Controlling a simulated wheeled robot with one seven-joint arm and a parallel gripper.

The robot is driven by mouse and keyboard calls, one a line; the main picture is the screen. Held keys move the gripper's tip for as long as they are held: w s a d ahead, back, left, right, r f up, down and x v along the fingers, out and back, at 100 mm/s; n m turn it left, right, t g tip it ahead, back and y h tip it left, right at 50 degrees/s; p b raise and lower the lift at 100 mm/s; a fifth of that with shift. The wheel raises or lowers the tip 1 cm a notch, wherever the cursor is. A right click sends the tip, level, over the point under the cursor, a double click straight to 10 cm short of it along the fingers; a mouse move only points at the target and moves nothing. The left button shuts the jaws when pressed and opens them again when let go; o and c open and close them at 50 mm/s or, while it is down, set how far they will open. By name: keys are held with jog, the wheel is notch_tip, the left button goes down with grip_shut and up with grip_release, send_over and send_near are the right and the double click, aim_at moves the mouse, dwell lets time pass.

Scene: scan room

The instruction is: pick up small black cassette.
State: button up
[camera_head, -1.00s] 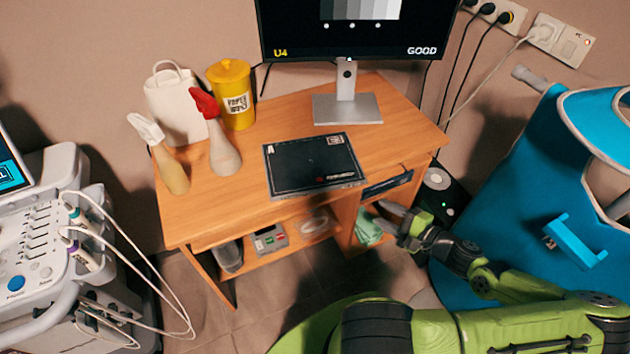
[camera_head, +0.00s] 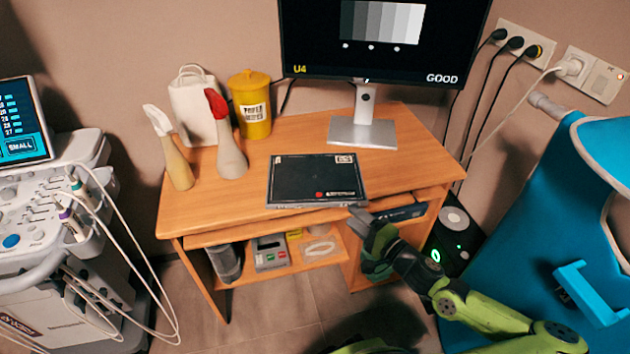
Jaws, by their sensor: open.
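A flat black cassette (camera_head: 315,180) with a red dot and small white labels lies on the wooden desk, near its front edge. My gripper (camera_head: 358,213) is open and empty at the desk's front edge, just below and right of the cassette's near right corner. A small gap seems to separate them, though exact depth is hard to tell. One finger shows pale grey; the other is partly hidden by the gripper's dark body. Another dark flat item (camera_head: 402,213) sits in the slot under the desk top, right of my gripper.
On the desk (camera_head: 235,205) stand a monitor (camera_head: 380,40), a yellow tub (camera_head: 251,115), two bottles (camera_head: 228,150) (camera_head: 175,160) and a white bag (camera_head: 192,110). A lower shelf holds a grey device (camera_head: 270,252). An ultrasound machine (camera_head: 50,230) is left, a blue chair (camera_head: 530,240) right.

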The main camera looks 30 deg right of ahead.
aim_at(340, 205)
jog(key=w, duration=0.3)
jog(key=w+a, duration=0.1)
jog(key=w, duration=0.1)
jog(key=shift+b, duration=0.35)
grip_shut()
jog(key=shift+r, duration=0.1)
